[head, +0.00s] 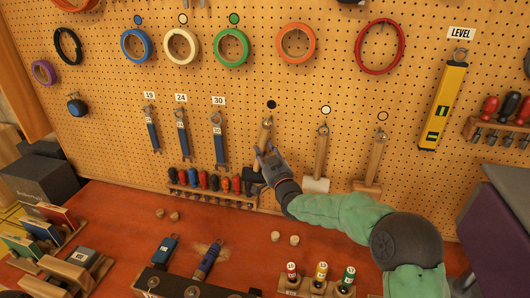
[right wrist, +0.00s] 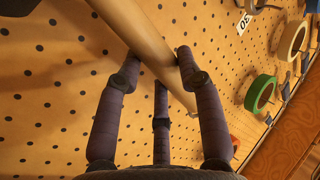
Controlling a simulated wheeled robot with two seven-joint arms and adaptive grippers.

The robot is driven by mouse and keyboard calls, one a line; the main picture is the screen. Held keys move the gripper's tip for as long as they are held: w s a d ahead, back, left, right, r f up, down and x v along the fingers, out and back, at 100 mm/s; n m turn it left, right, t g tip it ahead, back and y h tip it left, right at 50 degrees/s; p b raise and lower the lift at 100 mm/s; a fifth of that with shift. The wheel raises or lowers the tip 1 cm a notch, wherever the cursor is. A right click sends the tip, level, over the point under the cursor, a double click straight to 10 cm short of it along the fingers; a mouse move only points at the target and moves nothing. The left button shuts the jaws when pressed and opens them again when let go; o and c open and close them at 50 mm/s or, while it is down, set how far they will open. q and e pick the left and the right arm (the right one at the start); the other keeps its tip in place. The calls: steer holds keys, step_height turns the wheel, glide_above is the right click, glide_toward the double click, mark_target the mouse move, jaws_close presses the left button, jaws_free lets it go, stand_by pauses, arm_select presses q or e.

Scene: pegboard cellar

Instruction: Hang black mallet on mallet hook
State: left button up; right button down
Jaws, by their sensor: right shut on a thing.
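The black mallet has a pale wooden handle (head: 265,133) and a dark head (head: 254,175). It stands nearly upright against the pegboard, below the black dot (head: 271,104) that marks its place. My right gripper (head: 267,155) is shut on the handle. In the right wrist view the handle (right wrist: 150,42) runs diagonally between the fingertips of my right gripper (right wrist: 159,54). The mallet hook is too small to make out, and I cannot tell whether the handle's top end touches it. My left gripper is not in view.
A white-headed mallet (head: 317,184) and a wooden mallet (head: 367,186) hang to the right. Blue wrenches (head: 217,140) hang to the left. A screwdriver rack (head: 212,194) sits low on the board, close to the mallet head. The red bench (head: 120,205) lies below.

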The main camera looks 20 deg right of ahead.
steer(key=shift+r, duration=0.1)
steer(key=c, duration=0.7)
jaws_free()
steer(key=shift+f, duration=0.25)
steer(key=s, duration=0.4)
steer(key=s+f, duration=0.1)
steer(key=s, duration=0.7)
steer(key=shift+a+f, duration=0.2)
steer(key=shift+f, duration=0.2)
